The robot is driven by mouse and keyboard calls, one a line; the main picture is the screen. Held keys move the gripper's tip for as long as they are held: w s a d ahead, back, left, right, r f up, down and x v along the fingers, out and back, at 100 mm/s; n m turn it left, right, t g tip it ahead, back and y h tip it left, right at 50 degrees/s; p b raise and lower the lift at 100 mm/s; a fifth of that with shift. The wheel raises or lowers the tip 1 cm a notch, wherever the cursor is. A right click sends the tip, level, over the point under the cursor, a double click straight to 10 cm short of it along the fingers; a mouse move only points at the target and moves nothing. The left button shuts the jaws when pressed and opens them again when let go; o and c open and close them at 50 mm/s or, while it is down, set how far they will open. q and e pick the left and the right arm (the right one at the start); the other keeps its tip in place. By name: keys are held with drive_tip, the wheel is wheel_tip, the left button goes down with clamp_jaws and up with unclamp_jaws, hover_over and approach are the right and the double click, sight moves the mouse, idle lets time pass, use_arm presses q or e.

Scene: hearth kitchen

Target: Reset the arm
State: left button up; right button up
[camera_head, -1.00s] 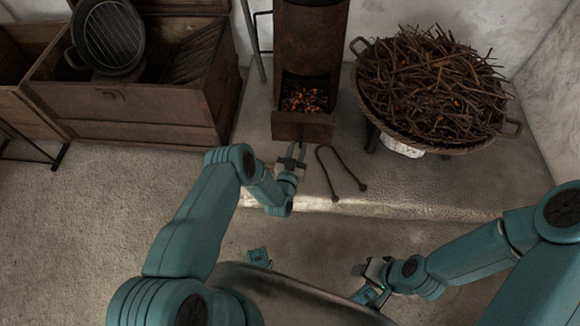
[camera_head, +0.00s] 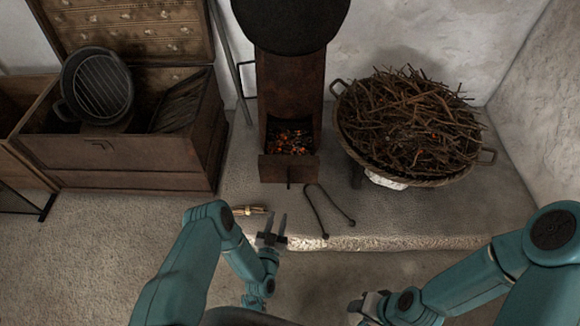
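My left gripper (camera_head: 271,229) is over the front of the stone ledge, its two fingers apart with nothing between them. A small tied bundle of sticks (camera_head: 250,210) lies on the ledge just left of its fingers, apart from them. My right gripper (camera_head: 363,309) is low at the bottom of the view, in front of the ledge. Its fingertips are too small and partly cut off to tell their state.
A rusty stove (camera_head: 290,110) with glowing embers in its drawer stands on the ledge (camera_head: 400,215). Tongs (camera_head: 318,213) lie right of my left gripper. A large basket (camera_head: 410,174) of twigs stands at right. An open wooden chest (camera_head: 120,158) holding a grill pan (camera_head: 97,84) stands at left.

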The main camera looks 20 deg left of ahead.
use_arm(q)
drive_tip(key=w+r+m+g+h, duration=0.1)
drive_tip(key=w+r, duration=0.2)
drive_tip(key=r, duration=0.4)
drive_tip(key=w+r+m+g+h, duration=0.1)
drive_tip(key=w+r+h, duration=0.1)
drive_tip(key=w+r, duration=0.35)
drive_tip(key=s+d+f+n+g+h, duration=0.1)
drive_tip(key=s+d+f+n+g, duration=0.15)
drive_tip(key=s+g, duration=0.9)
drive_tip(key=s+d+f+n+g+h, duration=0.1)
drive_tip(key=s+d+f+g+h, duration=0.2)
drive_tip(key=s, duration=1.5)
wheel_tip(320, 180, up, 23)
drive_tip(key=g+y+p, duration=0.1)
drive_tip(key=p, duration=2.1)
drive_tip(key=shift+w+d+m, duration=0.1)
drive_tip(key=shift+m, duration=0.15)
